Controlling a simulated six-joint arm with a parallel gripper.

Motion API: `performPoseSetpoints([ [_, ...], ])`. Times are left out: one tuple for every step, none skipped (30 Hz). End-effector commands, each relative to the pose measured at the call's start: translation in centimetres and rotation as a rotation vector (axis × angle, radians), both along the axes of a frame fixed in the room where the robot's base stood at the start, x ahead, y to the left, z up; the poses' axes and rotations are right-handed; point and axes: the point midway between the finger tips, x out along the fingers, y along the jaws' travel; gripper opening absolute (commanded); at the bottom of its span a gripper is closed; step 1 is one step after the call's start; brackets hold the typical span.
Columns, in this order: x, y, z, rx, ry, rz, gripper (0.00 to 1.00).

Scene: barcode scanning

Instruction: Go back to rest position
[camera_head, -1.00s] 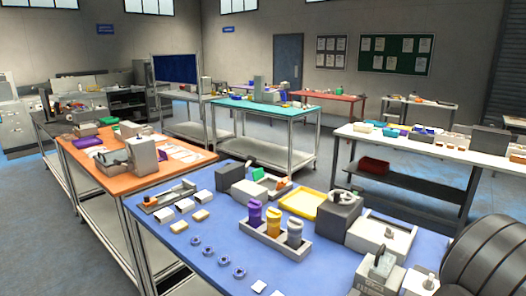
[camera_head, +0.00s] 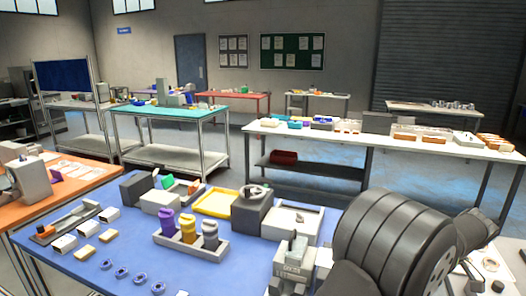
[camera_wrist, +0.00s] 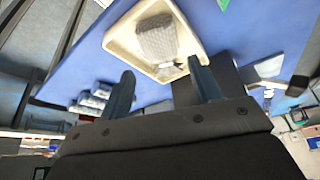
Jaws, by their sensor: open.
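My gripper (camera_wrist: 160,66) shows in the wrist view with its two dark fingers spread apart and nothing between the tips. Beyond the fingers is a cream tray (camera_wrist: 118,42) on a blue surface (camera_wrist: 75,65), with a grey, textured item (camera_wrist: 155,38) in it. The fingers look apart from the tray, but the distance is hard to tell. In the head view, my thick dark arm fills the lower right, and I cannot make out the gripper there.
The blue table (camera_head: 125,255) holds a grey rack (camera_head: 190,247) with purple, yellow and grey bottles, a yellow tray (camera_head: 217,203), a dark box (camera_head: 252,212) and a grey device (camera_head: 293,258). A long white table (camera_head: 300,130) stands behind. Open floor (camera_head: 370,185) lies between.

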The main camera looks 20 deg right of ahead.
Motion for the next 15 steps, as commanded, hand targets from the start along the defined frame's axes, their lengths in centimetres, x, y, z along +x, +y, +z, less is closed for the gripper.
performPoseSetpoints([
  [0.4,0.2,-1.1,0.004,0.0,0.002,0.58],
  [0.7,0.3,-1.7,0.004,0.0,0.002,0.58],
  [1.0,0.5,-2.4,0.004,0.0,0.002,0.58],
  [1.2,0.5,-3.0,0.003,0.0,0.002,0.58],
  [1.4,0.6,-3.5,0.002,0.001,0.002,0.58],
  [1.7,0.8,-4.3,0.003,0.001,0.002,0.58],
  [1.9,0.8,-4.8,0.002,0.001,0.002,0.58],
  [2.1,0.9,-5.4,0.003,0.001,0.002,0.58],
  [2.3,1.1,-6.2,0.002,0.002,0.002,0.58],
  [2.6,1.2,-6.7,0.003,0.002,0.002,0.58],
  [2.7,1.2,-7.3,0.002,0.002,0.002,0.58],
  [2.6,1.0,-5.6,-0.006,0.0,0.002,0.58],
  [2.6,1.0,-5.0,-0.006,0.0,0.001,0.58],
  [2.6,1.0,-4.4,-0.006,0.0,0.001,0.58],
  [2.6,1.0,-3.5,-0.006,-0.001,0.001,0.58],
])
